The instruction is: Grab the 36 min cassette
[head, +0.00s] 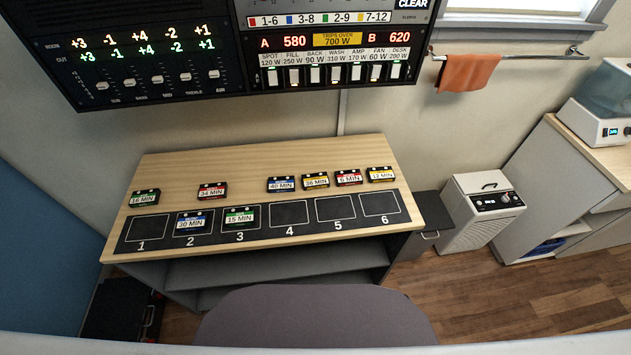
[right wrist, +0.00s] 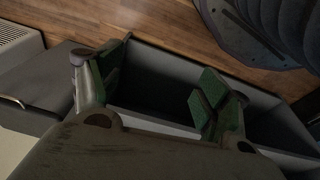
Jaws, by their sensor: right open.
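The cassette that appears to read 36 MIN (head: 315,181) has a yellow label; its first digit is small and hard to read. It lies on the wooden desktop behind slot 4, between the blue 40 MIN cassette (head: 282,185) and the red 6 MIN cassette (head: 348,178). My right gripper (right wrist: 160,88) shows only in the right wrist view, its green-padded fingers apart with nothing between them. Dark shelving (right wrist: 165,75) lies beyond the fingers. No cassette shows in that view. My left gripper is in neither view.
The 16 MIN (head: 145,198), 34 MIN (head: 212,191) and 12 MIN (head: 381,174) cassettes also lie behind the slot strip. The 30 MIN cassette (head: 190,222) is in slot 2, the 15 MIN (head: 239,217) in slot 3. Slots 1, 4, 5 and 6 are empty. A console (head: 335,75) hangs above.

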